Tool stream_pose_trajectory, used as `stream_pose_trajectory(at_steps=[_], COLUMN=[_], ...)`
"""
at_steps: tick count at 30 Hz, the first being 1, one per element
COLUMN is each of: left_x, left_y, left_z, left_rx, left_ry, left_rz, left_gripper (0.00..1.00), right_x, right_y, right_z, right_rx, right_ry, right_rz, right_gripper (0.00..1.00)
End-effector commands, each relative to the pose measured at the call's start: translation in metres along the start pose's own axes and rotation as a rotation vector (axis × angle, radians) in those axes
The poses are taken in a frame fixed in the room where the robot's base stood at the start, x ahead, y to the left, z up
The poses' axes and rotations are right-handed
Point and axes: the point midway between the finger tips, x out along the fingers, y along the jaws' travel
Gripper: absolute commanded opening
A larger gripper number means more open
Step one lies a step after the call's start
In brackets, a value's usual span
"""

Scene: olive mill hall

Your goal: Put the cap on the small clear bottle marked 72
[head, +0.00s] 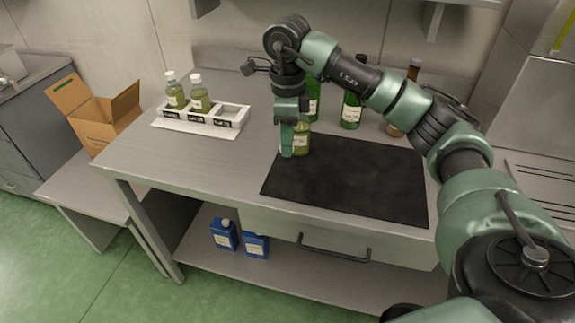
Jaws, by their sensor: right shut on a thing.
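A small clear bottle (302,139) with yellow-green oil and a pale label stands at the back left edge of the dark mat (345,180). My right gripper (288,141) comes down over it from above and is shut on it, with one finger in front. The gripper hides the bottle's top, so I cannot tell whether a cap is on it. I cannot read its marking, and I see no loose cap. My left gripper is not in view.
A white rack (203,127) at the left holds two white-capped bottles (175,92) (200,95); its right slot is empty. Green bottles (351,109) and a brown bottle (413,70) stand behind the mat. A cardboard box (98,115) is at far left. The mat's front is clear.

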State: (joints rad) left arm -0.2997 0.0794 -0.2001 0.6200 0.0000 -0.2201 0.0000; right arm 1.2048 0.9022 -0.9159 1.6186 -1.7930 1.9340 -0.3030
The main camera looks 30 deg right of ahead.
Motion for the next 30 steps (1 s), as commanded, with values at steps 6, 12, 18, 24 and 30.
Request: stream_pose_trajectory(at_steps=[6, 12, 18, 24, 30], left_x=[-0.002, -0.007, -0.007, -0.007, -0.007], left_y=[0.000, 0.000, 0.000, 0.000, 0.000], left_z=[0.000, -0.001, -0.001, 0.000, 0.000], left_rx=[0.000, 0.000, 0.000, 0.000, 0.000], left_ry=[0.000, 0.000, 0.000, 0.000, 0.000], left_rz=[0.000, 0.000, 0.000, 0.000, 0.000], left_gripper=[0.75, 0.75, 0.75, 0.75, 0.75], right_x=[-0.057, -0.080, -0.084, -0.084, -0.079], right_y=[-0.001, -0.001, 0.000, 0.000, 0.004], right_z=[0.000, 0.000, 0.000, 0.000, 0.002], right_rx=[0.001, 0.001, 0.001, 0.001, -0.055], right_ry=[-0.002, 0.001, 0.001, 0.001, 0.002], right_rz=[-0.004, -0.001, 0.002, 0.002, 0.002], right_gripper=[0.00, 0.00, 0.00, 0.00, 0.00])
